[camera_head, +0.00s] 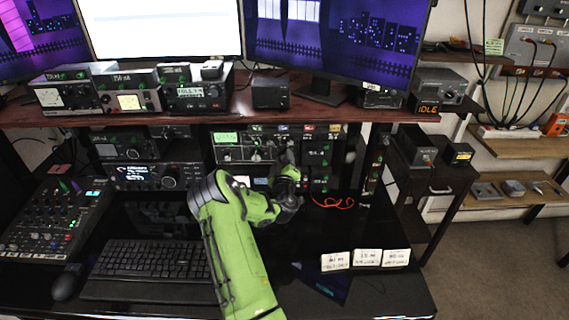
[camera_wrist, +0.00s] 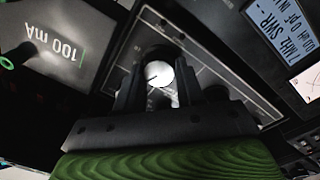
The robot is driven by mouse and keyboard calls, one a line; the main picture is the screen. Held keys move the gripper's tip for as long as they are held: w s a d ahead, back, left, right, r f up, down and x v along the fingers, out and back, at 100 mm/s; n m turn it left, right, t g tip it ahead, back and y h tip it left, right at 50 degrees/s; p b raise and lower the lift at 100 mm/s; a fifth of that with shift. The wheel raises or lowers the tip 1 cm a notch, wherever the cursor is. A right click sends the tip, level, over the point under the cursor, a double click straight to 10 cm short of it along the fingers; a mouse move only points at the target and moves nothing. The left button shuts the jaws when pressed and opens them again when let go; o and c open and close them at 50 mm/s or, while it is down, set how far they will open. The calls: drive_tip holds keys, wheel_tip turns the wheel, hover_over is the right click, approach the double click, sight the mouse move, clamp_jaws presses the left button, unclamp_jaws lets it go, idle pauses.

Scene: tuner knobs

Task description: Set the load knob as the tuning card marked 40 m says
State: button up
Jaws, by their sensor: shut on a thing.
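In the wrist view my gripper (camera_wrist: 158,88) has its two dark fingers closed on either side of a round knob (camera_wrist: 157,72) with a pale cap. A dark mark shows on the cap. The knob sits on a dark panel (camera_wrist: 225,75) with a scale around it. I cannot read the scale or the knob's name. In the head view my gripper (camera_head: 290,185) is at the front of the radio gear under the shelf, and the knob is hidden there. Three white cards (camera_head: 335,261) (camera_head: 367,258) (camera_head: 397,257) stand at the desk's front right. Their print is too small to read surely.
In the wrist view a meter marked 100 mA (camera_wrist: 45,45) is at left and a lit display (camera_wrist: 283,32) at upper right. In the head view a keyboard (camera_head: 150,262), a mixer (camera_head: 50,220) and an orange-red cable (camera_head: 333,203) lie on the desk. The shelf (camera_head: 200,110) overhangs the gear.

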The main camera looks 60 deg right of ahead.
drive_tip(key=n, duration=0.3)
drive_tip(key=shift+f+n, duration=0.1)
drive_tip(key=shift+n, duration=0.3)
drive_tip(key=shift+n+t, duration=0.3)
drive_tip(key=shift+n, duration=1.6)
drive_tip(key=o, duration=1)
drive_tip(key=shift+o, duration=0.2)
drive_tip(key=b+v, duration=1)
drive_tip(key=v, duration=0.5)
drive_tip(key=shift+s+a+b, duration=0.2)
drive_tip(key=shift+a+b, duration=0.15)
